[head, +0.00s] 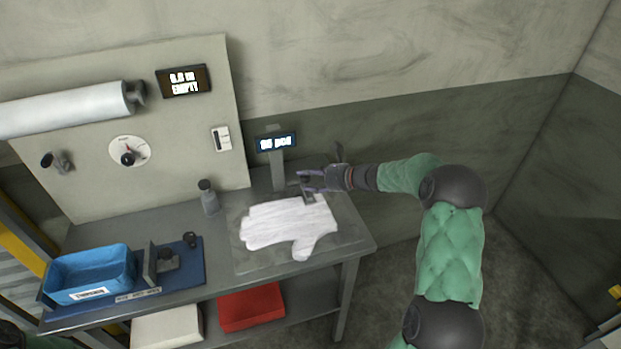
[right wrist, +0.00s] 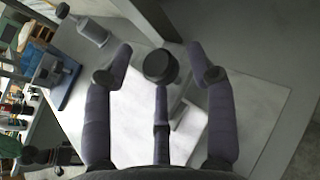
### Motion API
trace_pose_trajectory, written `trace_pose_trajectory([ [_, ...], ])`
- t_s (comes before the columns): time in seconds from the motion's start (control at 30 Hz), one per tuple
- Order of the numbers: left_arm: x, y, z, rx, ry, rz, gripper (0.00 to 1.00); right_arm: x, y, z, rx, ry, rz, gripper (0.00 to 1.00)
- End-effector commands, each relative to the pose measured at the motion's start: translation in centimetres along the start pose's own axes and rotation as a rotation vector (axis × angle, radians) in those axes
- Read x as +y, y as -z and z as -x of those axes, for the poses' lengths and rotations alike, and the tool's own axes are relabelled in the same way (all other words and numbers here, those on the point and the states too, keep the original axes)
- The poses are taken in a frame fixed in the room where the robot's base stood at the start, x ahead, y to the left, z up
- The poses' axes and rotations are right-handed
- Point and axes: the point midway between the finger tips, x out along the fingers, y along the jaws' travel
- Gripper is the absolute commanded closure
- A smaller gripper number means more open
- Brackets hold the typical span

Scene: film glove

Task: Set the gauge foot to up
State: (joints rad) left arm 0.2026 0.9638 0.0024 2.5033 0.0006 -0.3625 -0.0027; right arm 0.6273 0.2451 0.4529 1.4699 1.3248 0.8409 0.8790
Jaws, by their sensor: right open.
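The gauge (head: 278,168) is a grey post at the back of the table, with a small lit display (head: 276,142) on top. A white glove (head: 285,222) lies flat on the plate in front of it. My right gripper (head: 304,182) is beside the post, above the glove's upper edge. In the right wrist view a round black knob (right wrist: 160,66) sits between its spread, open fingers, and I cannot tell if they touch it. A grey foot piece (right wrist: 190,117) shows near the glove, partly hidden by a finger; its height is unclear.
A grey bottle (head: 209,198) stands left of the plate. A blue tray (head: 90,273) and a small black device on a blue mat (head: 190,276) are at the table's left. A panel (head: 80,190) with a roll, dial and switch stands behind. A red bin (head: 251,309) is below.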

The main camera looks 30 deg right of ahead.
Motion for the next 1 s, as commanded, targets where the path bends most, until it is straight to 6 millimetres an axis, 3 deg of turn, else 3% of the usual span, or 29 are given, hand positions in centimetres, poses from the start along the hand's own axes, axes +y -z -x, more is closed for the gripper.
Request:
trace_pose_trajectory([
  [0.07,0.0,0.0,0.0,0.000,0.000,0.000,0.60,0.0,0.0,0.0,0.000,0.000,0.000,0.44],
  [0.27,0.0,0.0,0.0,0.000,0.000,0.000,0.60,0.0,0.0,0.0,0.000,0.000,0.001,1.00],
  [0.57,0.2,0.0,0.5,0.000,0.000,0.000,0.60,-0.1,-0.6,0.3,-0.001,0.001,0.002,1.00],
  [1.0,1.8,-0.2,4.9,0.000,0.000,0.000,0.60,-0.1,-6.5,2.7,-0.003,0.002,0.004,1.00],
])
